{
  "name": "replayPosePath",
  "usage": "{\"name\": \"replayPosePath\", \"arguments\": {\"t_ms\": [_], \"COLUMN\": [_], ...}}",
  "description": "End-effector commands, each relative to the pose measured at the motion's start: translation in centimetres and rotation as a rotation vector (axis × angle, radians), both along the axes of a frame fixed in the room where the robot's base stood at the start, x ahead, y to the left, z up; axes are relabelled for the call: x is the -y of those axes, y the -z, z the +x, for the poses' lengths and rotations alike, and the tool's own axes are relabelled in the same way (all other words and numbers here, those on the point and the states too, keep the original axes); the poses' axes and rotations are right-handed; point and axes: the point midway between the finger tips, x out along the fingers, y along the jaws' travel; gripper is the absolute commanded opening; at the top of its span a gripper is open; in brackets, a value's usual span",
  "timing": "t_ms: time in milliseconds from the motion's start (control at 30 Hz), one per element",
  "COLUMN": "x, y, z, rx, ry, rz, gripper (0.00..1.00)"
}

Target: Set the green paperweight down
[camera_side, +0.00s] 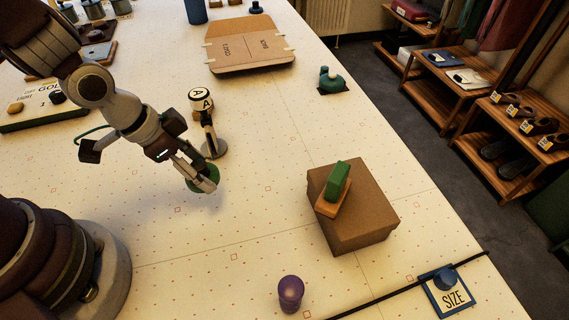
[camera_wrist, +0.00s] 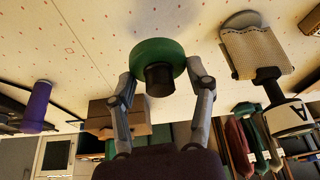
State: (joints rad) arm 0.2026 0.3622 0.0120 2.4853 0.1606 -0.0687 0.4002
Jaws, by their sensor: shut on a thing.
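The green paperweight (camera_wrist: 158,50) is a round green disc with a dark knob in the wrist view. My gripper (camera_wrist: 165,82) is shut on the knob, with one finger on each side. In the side view the paperweight (camera_side: 207,180) is partly hidden by my gripper (camera_side: 203,176), over the pale patterned table (camera_side: 240,225). A faint shadow lies beside it; the exact gap to the table is hard to tell.
Just behind my gripper stands a post marked A (camera_side: 208,125) on a round base. To the right, a brown box (camera_side: 365,222) carries a wooden block and a green block (camera_side: 337,182). A purple piece (camera_side: 291,293) stands in front. The table between is clear.

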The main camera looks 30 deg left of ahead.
Motion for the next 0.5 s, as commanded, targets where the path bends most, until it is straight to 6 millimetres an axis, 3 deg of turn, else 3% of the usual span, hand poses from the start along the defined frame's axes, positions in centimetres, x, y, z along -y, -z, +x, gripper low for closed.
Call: {"name": "replayPosePath", "arguments": {"t_ms": [333, 500], "x": [6.0, 6.6], "y": [-2.8, -0.3], "z": [-3.3, -4.1], "rx": [0.000, -0.011], "ry": [0.504, 0.573], "rz": [-0.003, 0.000], "gripper": [0.12, 0.12]}}
